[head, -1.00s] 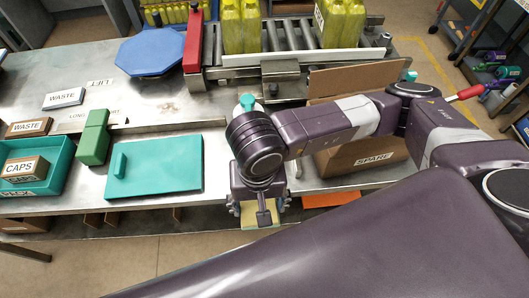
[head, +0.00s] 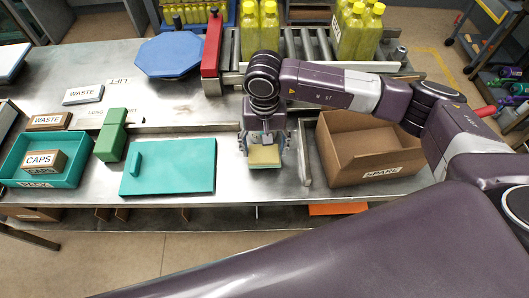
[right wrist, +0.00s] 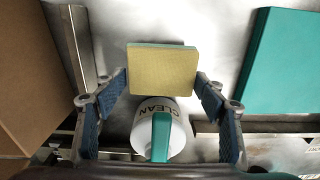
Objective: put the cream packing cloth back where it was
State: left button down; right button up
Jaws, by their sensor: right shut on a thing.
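The cream packing cloth (head: 264,156) looks like a flat, folded square pad with a greenish edge. My right gripper (head: 265,150) is shut on it, one finger on each side, over the steel table between the teal board and the cardboard box. In the right wrist view the cloth (right wrist: 162,70) sits level between the fingertips of the right gripper (right wrist: 162,78). A white bottle marked CLEAN (right wrist: 150,108) with a teal top shows beside it there, partly covered by the cloth; in the head view my arm hides it. My left gripper is not in view.
The teal board (head: 185,170) lies left of my right gripper. An open cardboard box marked SPARE (head: 378,172) stands right, beyond a metal divider strip (head: 304,150). A teal tray (head: 72,177) and green block (head: 110,135) are farther left. A roller conveyor (head: 300,45) with yellow bottles is behind.

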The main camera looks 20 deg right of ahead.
aim_at(265, 150)
notch_tip(265, 150, down, 3)
jog(key=shift+s+r, duration=0.1)
jog(key=shift+r, duration=0.05)
jog(key=shift+f+b, duration=0.25)
jog(key=shift+b, duration=0.1)
jog(key=shift+f, duration=0.1)
jog(key=o, duration=1)
